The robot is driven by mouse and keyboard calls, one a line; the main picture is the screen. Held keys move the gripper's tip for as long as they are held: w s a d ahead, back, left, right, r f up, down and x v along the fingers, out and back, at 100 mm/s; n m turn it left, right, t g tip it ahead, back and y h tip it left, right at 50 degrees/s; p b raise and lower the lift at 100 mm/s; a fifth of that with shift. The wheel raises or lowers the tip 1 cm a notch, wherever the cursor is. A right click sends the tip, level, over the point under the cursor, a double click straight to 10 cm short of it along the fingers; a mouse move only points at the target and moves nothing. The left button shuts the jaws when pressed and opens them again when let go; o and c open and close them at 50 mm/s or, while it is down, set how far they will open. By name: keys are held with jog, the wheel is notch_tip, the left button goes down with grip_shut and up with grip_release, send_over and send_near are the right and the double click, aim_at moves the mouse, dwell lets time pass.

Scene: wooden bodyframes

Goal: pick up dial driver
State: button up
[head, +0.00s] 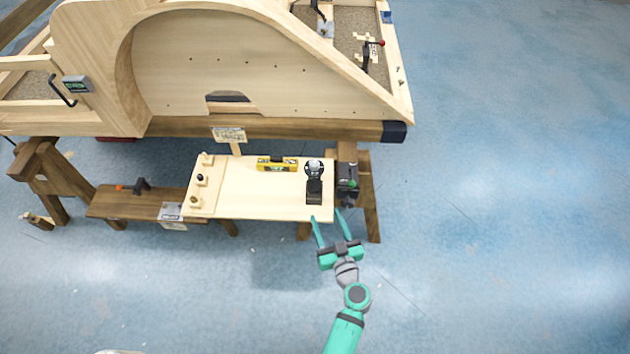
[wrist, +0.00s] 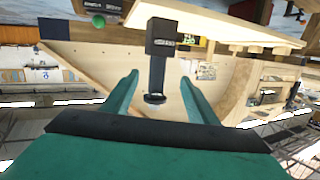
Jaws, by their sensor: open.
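A black tool with a round, pale-faced top, which looks like the dial driver (head: 314,188), stands near the right end of the pale work board. In the wrist view the dial driver (wrist: 157,72) shows as a dark block, a thin stem and a round end, lying between the finger lines in the picture. My gripper (head: 326,215) is open and empty at the board's front right edge, just short of the tool. Its two teal fingers (wrist: 159,78) are spread wide. I see no contact with the tool.
A yellow level (head: 277,164) lies left of the tool on the board (head: 245,195). A dark device with a green knob (head: 347,185) stands close on the right. Wooden pegs (head: 200,180) line the left end. The large wooden bodyframe (head: 220,60) rises behind. Floor in front is clear.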

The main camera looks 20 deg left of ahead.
aim_at(317, 179)
jog(key=w+a+r, duration=0.1)
jog(key=w+a, duration=0.1)
jog(key=w, duration=0.2)
jog(key=w+a+r+n+y, duration=0.1)
jog(key=w+a+r, duration=0.1)
jog(key=w+a, duration=0.1)
jog(key=w+a+r+y, duration=0.1)
jog(key=w+a, duration=0.2)
jog(key=w, duration=0.2)
jog(key=shift+w+a+r+n+t, duration=0.15)
jog(key=shift+w+a+n+t, duration=0.05)
jog(key=shift+w+n+t, duration=0.15)
jog(key=c, duration=1.3)
jog(key=shift+r, duration=0.15)
notch_tip(317, 179, up, 28)
jog(key=shift+f, duration=0.1)
dwell(0.6)
